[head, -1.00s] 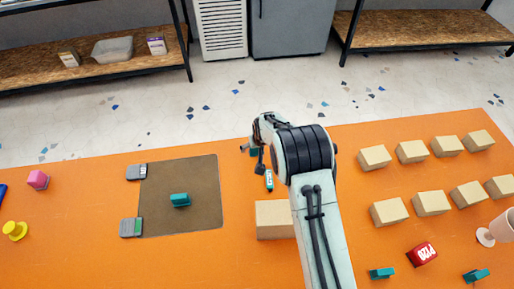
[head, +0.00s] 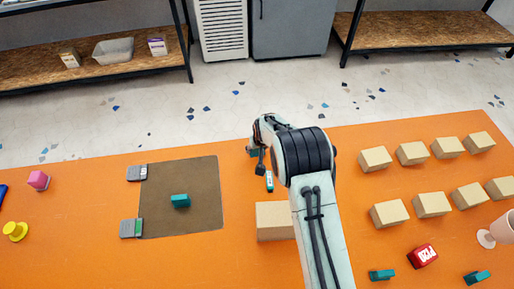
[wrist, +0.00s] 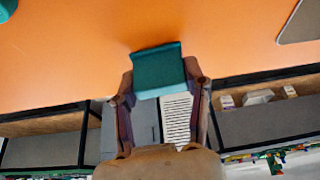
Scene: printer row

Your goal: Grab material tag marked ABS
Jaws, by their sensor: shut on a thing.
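My gripper (wrist: 160,82) is shut on a teal tag (wrist: 158,70) in the wrist view, one finger at each side of it. No lettering on this tag can be read. In the head view the held tag (head: 252,153) is a small teal patch at the far end of my arm, mostly hidden by it. Another teal tag (head: 180,201) stands on the brown mat (head: 205,180). Two more teal tags, one near the front (head: 382,275) and one at the front right (head: 476,277), stand on the orange table. Their markings are too small to read.
A cardboard box (head: 274,222) stands left of my arm, with a small white and green item (head: 269,182) behind it. Several boxes (head: 432,204) fill the right side, near a red block (head: 423,256) and a pink cup (head: 503,228). Two grey pieces edge the mat's left.

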